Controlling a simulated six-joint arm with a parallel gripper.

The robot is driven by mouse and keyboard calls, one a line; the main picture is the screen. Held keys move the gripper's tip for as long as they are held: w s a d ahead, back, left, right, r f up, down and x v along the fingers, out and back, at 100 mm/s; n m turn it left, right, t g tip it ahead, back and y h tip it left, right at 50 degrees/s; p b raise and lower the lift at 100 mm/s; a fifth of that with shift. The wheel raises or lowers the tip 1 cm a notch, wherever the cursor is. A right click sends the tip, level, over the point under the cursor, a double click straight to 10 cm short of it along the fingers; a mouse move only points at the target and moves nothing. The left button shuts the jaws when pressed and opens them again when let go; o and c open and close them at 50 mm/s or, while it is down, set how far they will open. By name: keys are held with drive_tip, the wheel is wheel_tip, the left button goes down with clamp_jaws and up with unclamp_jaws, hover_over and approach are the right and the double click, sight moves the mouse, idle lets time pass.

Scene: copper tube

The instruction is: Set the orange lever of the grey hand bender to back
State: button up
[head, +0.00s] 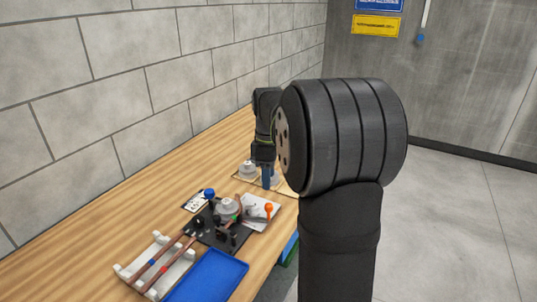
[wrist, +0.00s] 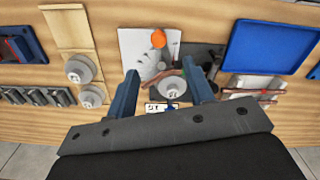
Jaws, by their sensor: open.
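The hand bender with its round grey die (head: 228,206) is on a black plate on the bench; the die also shows in the wrist view (wrist: 172,92). The orange lever knob (head: 268,207) is on its right side, over a pale plate; in the wrist view the knob (wrist: 158,38) is near the top centre. The lever's shaft is hard to make out. My gripper (head: 267,182) is behind the bender in the head view, apart from the knob. In the wrist view its blue fingers (wrist: 160,66) are spread and empty, with the knob beyond their tips.
A blue-knobbed lever (head: 209,193) stands at the bender's left. A white rack (head: 130,275) holds copper tubes (head: 172,262), beside a blue tray (head: 240,264). Spare grey dies (wrist: 80,68) are on a wooden board (wrist: 68,32). A block wall borders the bench; my arm hides its right part.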

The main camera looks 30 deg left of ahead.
wheel_tip(320, 180, up, 7)
hover_over(269, 202)
drive_tip(key=s, duration=0.1)
drive_tip(key=shift+d, duration=0.2)
wheel_tip(269, 202, down, 18)
drive_tip(key=shift+r, duration=0.25)
idle(0.7)
drive_tip(key=shift+r, duration=0.1)
drive_tip(key=shift+f, duration=0.2)
drive_tip(key=shift+w+a+r+n, duration=0.1)
drive_tip(key=shift+w+a+n, duration=0.1)
drive_tip(key=shift+w+n, duration=0.35)
idle(1.6)
drive_tip(key=shift+o, duration=0.4)
